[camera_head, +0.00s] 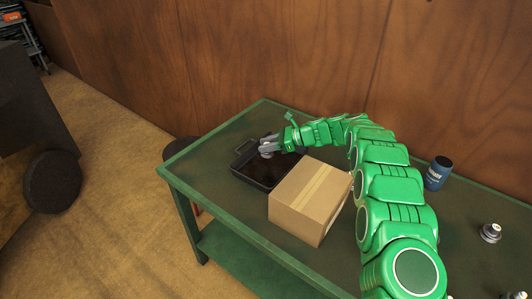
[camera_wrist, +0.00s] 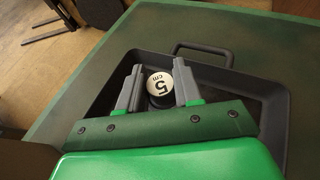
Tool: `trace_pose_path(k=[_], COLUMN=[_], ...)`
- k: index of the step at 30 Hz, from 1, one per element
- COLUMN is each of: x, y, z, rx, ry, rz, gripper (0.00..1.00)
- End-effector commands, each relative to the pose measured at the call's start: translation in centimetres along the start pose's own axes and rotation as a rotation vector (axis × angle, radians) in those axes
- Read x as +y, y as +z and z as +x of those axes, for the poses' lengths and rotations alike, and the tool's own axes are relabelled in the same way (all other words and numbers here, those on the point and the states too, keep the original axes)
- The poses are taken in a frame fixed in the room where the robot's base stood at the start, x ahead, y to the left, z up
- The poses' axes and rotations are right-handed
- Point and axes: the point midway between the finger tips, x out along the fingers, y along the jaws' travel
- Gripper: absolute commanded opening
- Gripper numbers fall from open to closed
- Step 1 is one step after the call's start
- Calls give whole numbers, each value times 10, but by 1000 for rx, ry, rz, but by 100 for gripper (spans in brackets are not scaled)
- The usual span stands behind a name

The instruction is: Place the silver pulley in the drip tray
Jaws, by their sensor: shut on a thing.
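The black drip tray (camera_head: 250,176) lies on the green table, and it also shows in the wrist view (camera_wrist: 273,110) with its handle at the far side. My gripper (camera_head: 268,146) is over the tray, towards its back. Its fingers (camera_wrist: 159,78) are shut on the silver pulley (camera_wrist: 159,84), which shows a round white top marked "5 cm" and a dark lower part. The pulley sits inside the tray's outline in the wrist view. Whether it touches the tray floor cannot be told. In the head view my gripper mostly hides it.
A cardboard box (camera_head: 309,199) stands close in front of the tray, below my arm. A dark blue cup (camera_head: 438,173) and a small silver-and-dark part (camera_head: 490,232) stand to the right; another is cut off at the lower right edge. A wooden wall (camera_head: 270,60) runs behind the table.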

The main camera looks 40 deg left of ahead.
Motion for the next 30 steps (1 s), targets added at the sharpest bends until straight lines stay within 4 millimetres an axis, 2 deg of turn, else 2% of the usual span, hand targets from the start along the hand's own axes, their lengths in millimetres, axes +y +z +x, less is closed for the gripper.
trace_pose_path(k=[9,21,27,30], x=[-15,-21,-21,-21], y=[-15,-22,-46,-50], z=[11,16,26,28], rx=[0,0,0,0], ry=[0,0,0,0], rz=[0,0,3,1], gripper=[2,2,2,2])
